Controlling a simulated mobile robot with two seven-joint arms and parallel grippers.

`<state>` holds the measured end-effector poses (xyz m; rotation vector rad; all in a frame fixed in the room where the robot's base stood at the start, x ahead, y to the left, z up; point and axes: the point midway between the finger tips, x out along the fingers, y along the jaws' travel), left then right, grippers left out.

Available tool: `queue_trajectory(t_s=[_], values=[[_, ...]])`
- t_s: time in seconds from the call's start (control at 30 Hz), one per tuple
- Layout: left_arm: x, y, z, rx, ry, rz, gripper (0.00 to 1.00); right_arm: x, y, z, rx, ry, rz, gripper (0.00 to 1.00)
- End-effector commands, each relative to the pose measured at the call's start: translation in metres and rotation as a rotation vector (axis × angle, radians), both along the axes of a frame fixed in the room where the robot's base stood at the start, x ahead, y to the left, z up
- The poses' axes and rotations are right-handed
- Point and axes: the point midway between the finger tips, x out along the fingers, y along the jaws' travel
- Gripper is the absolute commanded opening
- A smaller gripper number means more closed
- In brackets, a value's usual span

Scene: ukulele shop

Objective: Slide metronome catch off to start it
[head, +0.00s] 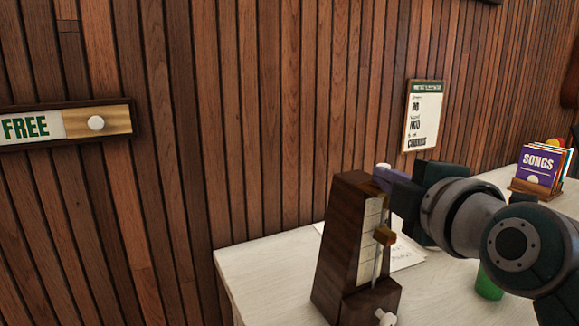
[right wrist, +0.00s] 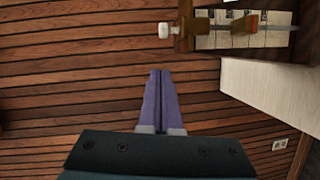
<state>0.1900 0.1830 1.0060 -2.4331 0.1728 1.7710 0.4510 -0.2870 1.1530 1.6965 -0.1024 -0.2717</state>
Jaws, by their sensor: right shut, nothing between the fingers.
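The metronome (head: 342,240) is a dark wooden tapered box on the white counter, with a pale scale and a pendulum carrying an orange-brown weight (head: 385,236). A white knob (head: 383,167) shows at its top; it looks like the catch. In the right wrist view the metronome lies sideways at the upper right, with the white knob (right wrist: 164,30) at its left end. My right gripper (head: 382,178) is shut and empty beside the metronome's top. Its purple fingers (right wrist: 159,74) point toward the knob, with a visible gap in the wrist view. My left gripper is out of view.
A white counter (head: 262,270) runs along the wood-slat wall. A songbook rack (head: 535,185) stands farther right. A FREE sign (head: 30,126) and a poster (head: 424,115) hang on the wall.

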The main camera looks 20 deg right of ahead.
Motion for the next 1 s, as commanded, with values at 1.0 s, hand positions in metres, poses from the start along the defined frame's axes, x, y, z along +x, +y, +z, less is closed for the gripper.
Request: queue_trajectory(t_s=[1.0], values=[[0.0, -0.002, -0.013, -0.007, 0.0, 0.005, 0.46, 0.041, -0.061, -0.013, -0.01, -0.001, 0.0, 0.0]])
